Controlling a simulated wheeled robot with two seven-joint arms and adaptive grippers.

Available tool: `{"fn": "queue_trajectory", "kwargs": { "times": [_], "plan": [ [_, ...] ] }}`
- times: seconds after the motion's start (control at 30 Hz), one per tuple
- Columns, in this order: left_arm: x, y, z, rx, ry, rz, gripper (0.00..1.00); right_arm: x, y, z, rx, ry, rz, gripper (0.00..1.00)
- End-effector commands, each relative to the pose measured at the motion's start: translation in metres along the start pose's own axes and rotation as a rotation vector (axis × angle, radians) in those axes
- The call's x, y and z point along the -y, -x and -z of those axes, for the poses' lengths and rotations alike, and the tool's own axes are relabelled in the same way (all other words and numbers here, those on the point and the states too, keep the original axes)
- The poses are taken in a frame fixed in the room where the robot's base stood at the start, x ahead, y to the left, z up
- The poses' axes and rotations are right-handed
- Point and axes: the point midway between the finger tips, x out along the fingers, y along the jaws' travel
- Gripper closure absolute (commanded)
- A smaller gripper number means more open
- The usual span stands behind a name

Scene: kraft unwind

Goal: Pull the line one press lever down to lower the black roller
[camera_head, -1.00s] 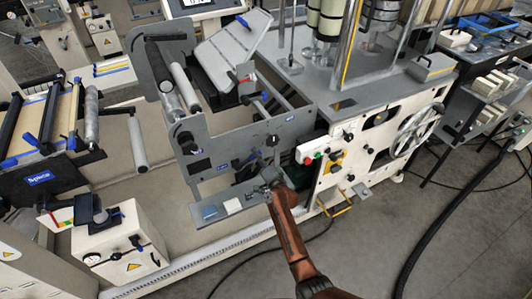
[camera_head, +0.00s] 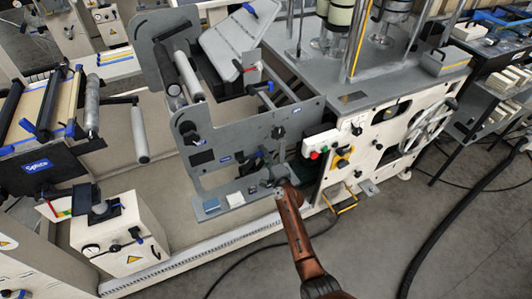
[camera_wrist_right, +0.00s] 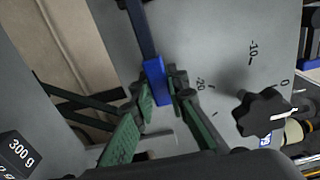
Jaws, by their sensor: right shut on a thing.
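The press lever shows in the right wrist view as a dark bar coming from the top, ending in a blue grip (camera_wrist_right: 157,80). My right gripper (camera_wrist_right: 163,92) has its green-padded fingers on both sides of this grip and is shut on it. In the head view my right gripper (camera_head: 272,174) is at the front of the grey side plate (camera_head: 255,125); the lever there is too small and covered to make out. A black roller (camera_head: 165,65) shows at the upper left of this unit. My left gripper is not in view.
A black star knob (camera_wrist_right: 262,112) stands close right of the gripper, near scale marks. A white control panel (camera_head: 345,160) and handwheel (camera_head: 428,127) are to the right.

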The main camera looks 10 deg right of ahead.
Motion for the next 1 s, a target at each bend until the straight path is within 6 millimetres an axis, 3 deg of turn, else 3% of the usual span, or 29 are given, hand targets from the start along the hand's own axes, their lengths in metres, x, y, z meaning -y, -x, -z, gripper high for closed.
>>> {"fn": "queue_trajectory", "kwargs": {
  "times": [0.2,0.23,0.5,0.83,1.0],
  "plan": [
    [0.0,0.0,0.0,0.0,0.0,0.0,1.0,-0.002,0.001,-0.001,0.001,-0.008,-0.003,1.0],
    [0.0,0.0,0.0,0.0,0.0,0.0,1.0,-0.002,0.001,-0.001,0.001,-0.008,-0.003,0.85],
    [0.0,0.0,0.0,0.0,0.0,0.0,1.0,-0.002,0.001,0.0,0.0,-0.004,-0.003,0.68],
    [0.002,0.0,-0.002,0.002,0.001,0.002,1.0,-0.001,0.005,0.0,0.0,-0.003,-0.002,0.68],
    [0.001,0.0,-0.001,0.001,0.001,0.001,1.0,-0.003,0.027,0.001,-0.001,-0.004,-0.002,0.68]
  ]
}}
